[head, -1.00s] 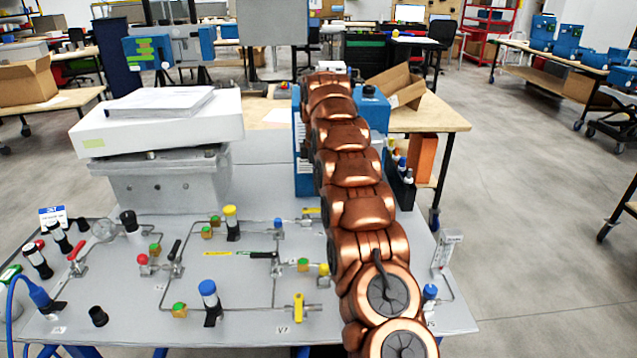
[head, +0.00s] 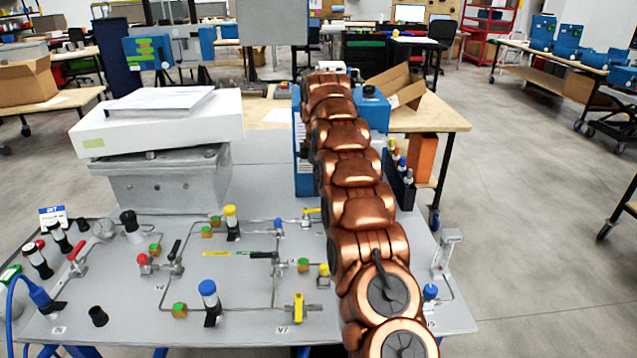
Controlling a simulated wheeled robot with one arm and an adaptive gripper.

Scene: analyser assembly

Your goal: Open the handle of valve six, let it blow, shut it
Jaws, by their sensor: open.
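The grey panel (head: 130,325) carries pipes and several small valves. A yellow handle (head: 299,308) stands at the panel's front, beside a label that seems to read V7. A black lever (head: 263,255) lies roughly crosswise at mid panel, and another black lever (head: 175,250) is tilted to its left. A red lever (head: 77,251) is at the far left. A small yellow handle (head: 312,211) shows at the back, beside my arm. I cannot read a label for valve six, so I cannot tell which handle it is. My gripper is not in view.
My copper arm crosses the panel's right part and hides what lies behind it. A white box with papers (head: 165,115) stands on a grey block at the back left. Blue-capped (head: 208,290) and yellow-capped (head: 231,213) fittings stand up among the pipes. A clear gauge (head: 446,250) is at right.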

